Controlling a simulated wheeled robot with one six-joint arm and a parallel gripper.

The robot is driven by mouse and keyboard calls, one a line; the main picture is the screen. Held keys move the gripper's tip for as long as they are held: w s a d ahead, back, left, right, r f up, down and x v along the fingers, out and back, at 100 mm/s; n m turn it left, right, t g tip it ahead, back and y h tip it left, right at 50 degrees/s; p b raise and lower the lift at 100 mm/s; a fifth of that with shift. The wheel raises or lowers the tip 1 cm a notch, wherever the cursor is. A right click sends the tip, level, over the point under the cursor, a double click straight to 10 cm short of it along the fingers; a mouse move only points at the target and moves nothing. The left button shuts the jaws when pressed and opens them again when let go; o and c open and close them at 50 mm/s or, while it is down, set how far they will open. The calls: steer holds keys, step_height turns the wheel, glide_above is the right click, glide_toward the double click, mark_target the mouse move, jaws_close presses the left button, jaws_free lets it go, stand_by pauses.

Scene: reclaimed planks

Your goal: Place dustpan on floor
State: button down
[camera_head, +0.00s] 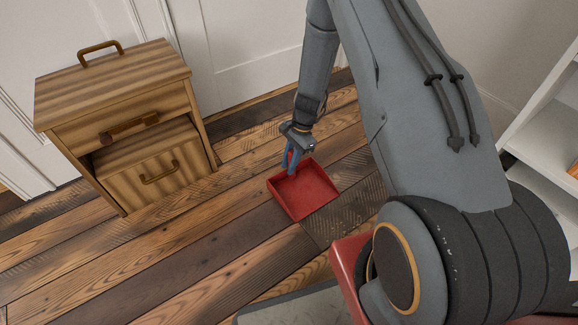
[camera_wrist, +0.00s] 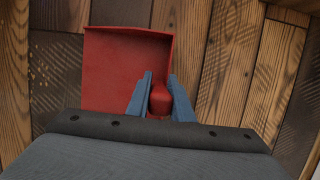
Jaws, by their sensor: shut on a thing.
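The red dustpan (camera_head: 304,190) shows near the middle of the head view, low over or on the plank floor; I cannot tell whether it touches the boards. My gripper (camera_head: 290,163) points down at its far left corner, with the blue fingers around the handle. The handle's lower end is hidden.
A striped wooden cabinet (camera_head: 125,130) with a drawer and handles stands at the left. A white shelf (camera_head: 545,130) stands at the right edge. White doors or panels (camera_head: 240,50) line the back. The plank floor (camera_head: 160,260) is clear in front of the cabinet.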

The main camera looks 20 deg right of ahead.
steer(key=shift+f, duration=0.1)
steer(key=c, duration=1.6)
jaws_free()
steer(key=shift+o, duration=0.2)
steer(key=p+v, duration=0.5)
steer(key=v, duration=0.7)
steer(key=s+a+r+n+h, duration=0.1)
steer(key=s+a+r+n, duration=0.5)
steer(key=a+r, duration=0.6)
steer(key=s+a+r+n, duration=0.5)
steer(key=s+a+r, duration=0.3)
steer(key=r, duration=0.5)
steer(key=s+a+r+n, duration=0.1)
steer(key=s+r+n, duration=0.2)
steer(key=s, duration=0.4)
steer(key=s+a+r+n, duration=0.2)
steer(key=s+r+n, duration=0.2)
steer(key=s, duration=0.4)
steer(key=s+a+r+n+t, duration=0.1)
steer(key=s+r+n, duration=0.2)
steer(key=s, duration=0.5)
steer(key=shift+a+r+n+h, duration=0.2)
steer(key=shift+a+n+h, duration=0.1)
steer(key=shift+n, duration=0.2)
